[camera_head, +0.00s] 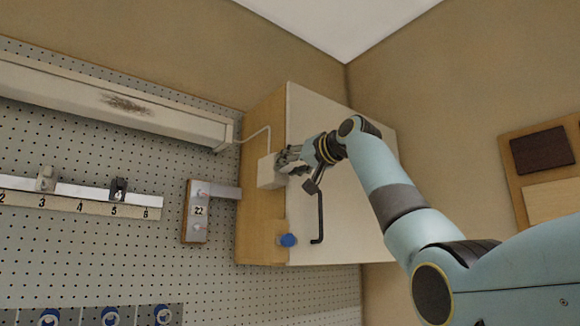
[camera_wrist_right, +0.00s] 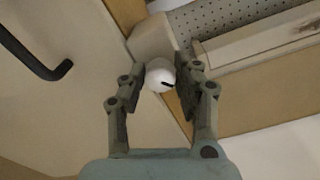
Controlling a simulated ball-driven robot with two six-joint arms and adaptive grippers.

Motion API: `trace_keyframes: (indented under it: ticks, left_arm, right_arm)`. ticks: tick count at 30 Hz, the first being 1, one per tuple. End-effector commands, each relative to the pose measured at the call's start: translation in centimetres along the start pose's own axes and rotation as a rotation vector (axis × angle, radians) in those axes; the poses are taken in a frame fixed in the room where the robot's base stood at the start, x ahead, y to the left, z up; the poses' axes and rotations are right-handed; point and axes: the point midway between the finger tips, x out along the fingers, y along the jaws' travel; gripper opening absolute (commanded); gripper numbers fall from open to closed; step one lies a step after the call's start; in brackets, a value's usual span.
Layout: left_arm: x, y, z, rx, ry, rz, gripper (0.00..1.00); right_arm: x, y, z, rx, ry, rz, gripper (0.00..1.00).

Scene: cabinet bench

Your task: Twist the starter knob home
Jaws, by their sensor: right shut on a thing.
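The starter knob (camera_wrist_right: 158,76) is a small white round cap with a dark slanted mark, seen in the right wrist view. It sits at a pale box (camera_wrist_right: 152,38), which also shows in the head view (camera_head: 267,173) on the side of the cabinet near its front edge. My right gripper (camera_wrist_right: 161,82) has one finger on each side of the knob and is shut on it. In the head view my right gripper (camera_head: 284,160) reaches the box from the right, and the knob is hidden behind its fingers. My left gripper is not in view.
The wall cabinet has a white door (camera_head: 350,235) with a black bar handle (camera_head: 320,218) just below my gripper. A blue knob (camera_head: 288,240) sits lower on it. A long lamp housing (camera_head: 60,90), a numbered rail (camera_head: 80,196) and a "22" plate (camera_head: 197,211) are at left.

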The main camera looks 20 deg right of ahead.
Motion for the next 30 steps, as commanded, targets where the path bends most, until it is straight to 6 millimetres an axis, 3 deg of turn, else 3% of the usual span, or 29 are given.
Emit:
trace_keyframes:
  ticks: [18, 30]
  left_arm:
    - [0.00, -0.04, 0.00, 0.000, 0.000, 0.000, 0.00]
    - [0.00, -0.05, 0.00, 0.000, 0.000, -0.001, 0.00]
  right_arm:
    - [-0.01, -0.08, -0.06, 0.545, 0.001, 0.000, 0.00]
    - [-0.01, -0.09, -0.06, 0.722, 0.001, 0.000, 0.00]
